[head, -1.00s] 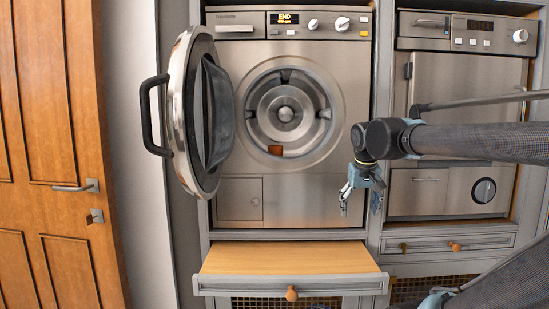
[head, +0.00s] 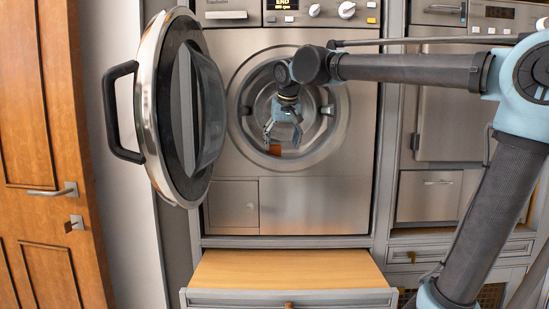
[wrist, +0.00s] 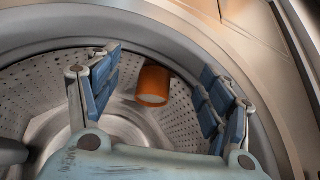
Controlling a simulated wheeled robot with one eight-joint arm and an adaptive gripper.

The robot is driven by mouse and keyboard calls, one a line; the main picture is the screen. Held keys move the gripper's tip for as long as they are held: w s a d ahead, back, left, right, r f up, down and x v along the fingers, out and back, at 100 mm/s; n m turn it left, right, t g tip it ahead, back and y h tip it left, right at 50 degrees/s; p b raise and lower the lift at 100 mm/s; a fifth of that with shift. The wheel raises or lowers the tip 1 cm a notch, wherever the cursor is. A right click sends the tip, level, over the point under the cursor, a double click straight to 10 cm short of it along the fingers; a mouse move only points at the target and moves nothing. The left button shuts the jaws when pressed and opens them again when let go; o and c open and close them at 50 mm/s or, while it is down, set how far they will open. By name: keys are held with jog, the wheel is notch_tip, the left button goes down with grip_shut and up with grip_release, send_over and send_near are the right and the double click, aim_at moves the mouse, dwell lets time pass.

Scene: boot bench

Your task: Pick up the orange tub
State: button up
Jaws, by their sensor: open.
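The orange tub (wrist: 153,86) is a small cylinder lying inside the perforated drum of the washing machine. In the wrist view it shows beyond my gripper, between the two fingers. In the head view the orange tub (head: 274,149) shows low in the drum, close to my fingertips and partly hidden. My gripper (head: 283,137) is in front of the drum opening, pointing down. In the wrist view my gripper (wrist: 158,75) is open with its fingers spread wide, and nothing is between the pads.
The round washer door (head: 180,110) stands open to the left of the opening. The drum's rim (wrist: 60,45) surrounds my gripper's area. A wooden pull-out shelf (head: 285,270) juts out below the washer. An oven (head: 445,105) stands at the right.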

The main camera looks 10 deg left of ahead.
send_over(273, 153)
jog(key=shift+w+d, duration=0.2)
jog(key=shift+w, duration=0.25)
jog(key=shift+x, duration=2.6)
jog(key=c, duration=1.3)
